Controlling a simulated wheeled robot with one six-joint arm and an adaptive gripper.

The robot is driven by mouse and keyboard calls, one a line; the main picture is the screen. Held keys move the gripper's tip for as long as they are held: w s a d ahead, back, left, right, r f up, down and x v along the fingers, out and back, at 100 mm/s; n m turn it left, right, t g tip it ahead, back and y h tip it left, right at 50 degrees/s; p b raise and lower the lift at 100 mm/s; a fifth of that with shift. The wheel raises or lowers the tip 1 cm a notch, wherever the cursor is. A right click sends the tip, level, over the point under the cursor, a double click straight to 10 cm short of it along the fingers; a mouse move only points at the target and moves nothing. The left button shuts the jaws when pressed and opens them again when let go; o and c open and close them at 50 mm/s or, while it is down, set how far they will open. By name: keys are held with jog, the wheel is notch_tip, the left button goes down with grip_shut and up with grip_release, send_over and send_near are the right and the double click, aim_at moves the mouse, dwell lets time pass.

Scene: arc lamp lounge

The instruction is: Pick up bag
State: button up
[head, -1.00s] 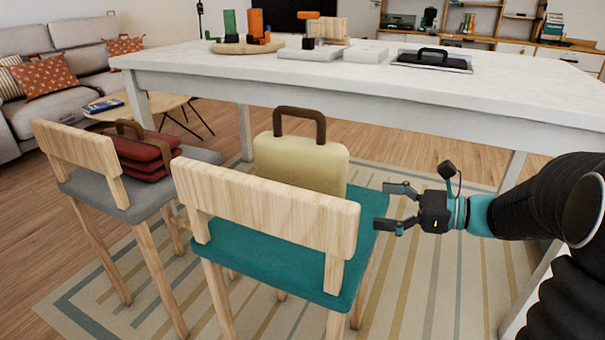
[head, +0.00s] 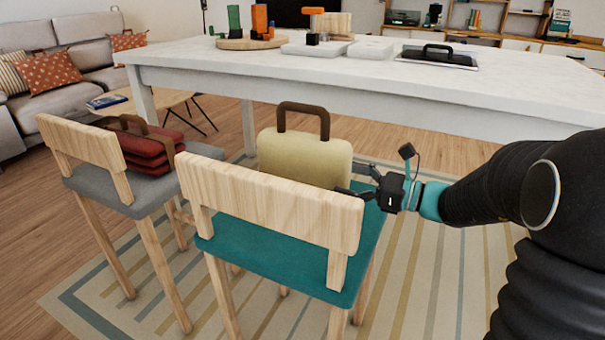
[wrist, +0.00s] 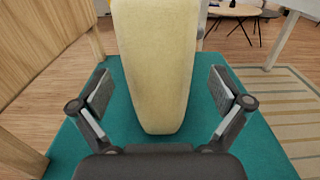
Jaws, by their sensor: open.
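A pale yellow bag (head: 304,157) with a brown handle stands upright on the teal seat (head: 262,262) of the nearer chair. My gripper (head: 353,181) is at the bag's right side, over the seat. In the wrist view my gripper (wrist: 162,92) is open, with one finger on each side of the bag's narrow end (wrist: 154,70). Gaps show between the bag and both fingers. A second bag, dark red with a brown handle (head: 146,148), lies on the grey seat of the chair to the left. The chair back hides the yellow bag's lower part in the head view.
The wooden backrest (head: 270,205) stands close in front of the yellow bag. A white table (head: 400,85) is behind the chairs, holding a black-handled item and a round board with blocks. Striped rug floor (head: 425,270) is clear at the right.

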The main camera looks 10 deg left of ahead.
aim_at(330, 177)
jog(key=shift+f+x, duration=0.2)
jog(key=shift+x, duration=1.8)
jog(key=shift+s, duration=0.1)
jog(key=c, duration=1.2)
jog(key=shift+r, duration=0.1)
jog(key=shift+c, duration=0.2)
